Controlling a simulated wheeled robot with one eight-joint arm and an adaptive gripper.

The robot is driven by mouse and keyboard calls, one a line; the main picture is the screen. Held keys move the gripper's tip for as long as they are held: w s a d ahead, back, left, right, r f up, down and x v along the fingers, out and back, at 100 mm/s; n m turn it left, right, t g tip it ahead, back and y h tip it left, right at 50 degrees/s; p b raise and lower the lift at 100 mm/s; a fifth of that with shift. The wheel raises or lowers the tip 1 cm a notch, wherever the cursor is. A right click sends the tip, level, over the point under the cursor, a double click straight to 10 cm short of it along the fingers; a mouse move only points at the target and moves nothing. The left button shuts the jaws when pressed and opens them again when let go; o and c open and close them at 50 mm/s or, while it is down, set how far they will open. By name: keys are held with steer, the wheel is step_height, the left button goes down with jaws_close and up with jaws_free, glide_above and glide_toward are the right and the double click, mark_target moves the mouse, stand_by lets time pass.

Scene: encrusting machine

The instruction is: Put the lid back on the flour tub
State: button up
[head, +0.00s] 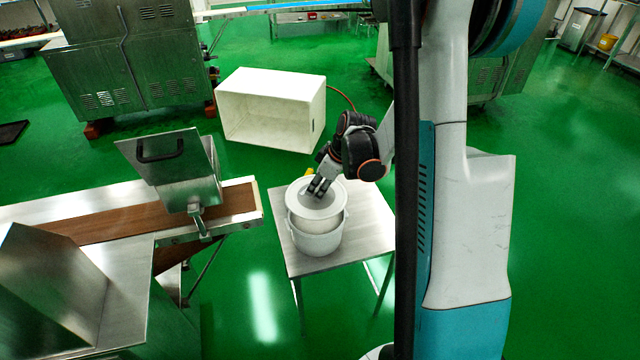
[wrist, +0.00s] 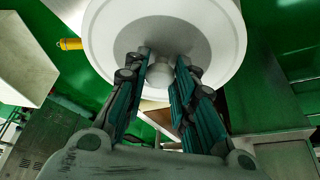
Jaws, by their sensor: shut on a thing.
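The lid (head: 332,205) is a round white disc with a knob, which shows in the wrist view (wrist: 222,45). My gripper (head: 319,187) is shut on the lid's knob, with one finger on each side of it in the wrist view (wrist: 161,80). The flour tub (head: 316,243) is a white round tub standing upright on a small steel table (head: 372,222). In the head view the lid is over the tub's back part, and part of the tub's opening shows in front of it. The lid hides the rest of the opening. I cannot tell whether lid and rim touch.
A conveyor with a brown belt (head: 110,222) and a steel hopper (head: 180,165) stands left of the table. A white open box (head: 270,105) lies on the green floor behind. A yellow object (wrist: 70,44) shows beside the lid. The table's right side is clear.

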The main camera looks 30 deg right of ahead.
step_height(320, 180, down, 6)
steer(key=b, duration=0.4)
steer(key=shift+f+b, duration=0.2)
steer(key=shift+b, duration=0.15)
stand_by(2.5)
steer(key=o, duration=1.1)
steer(key=shift+o, duration=0.2)
steer(key=o, duration=0.5)
steer(key=shift+r, duration=0.15)
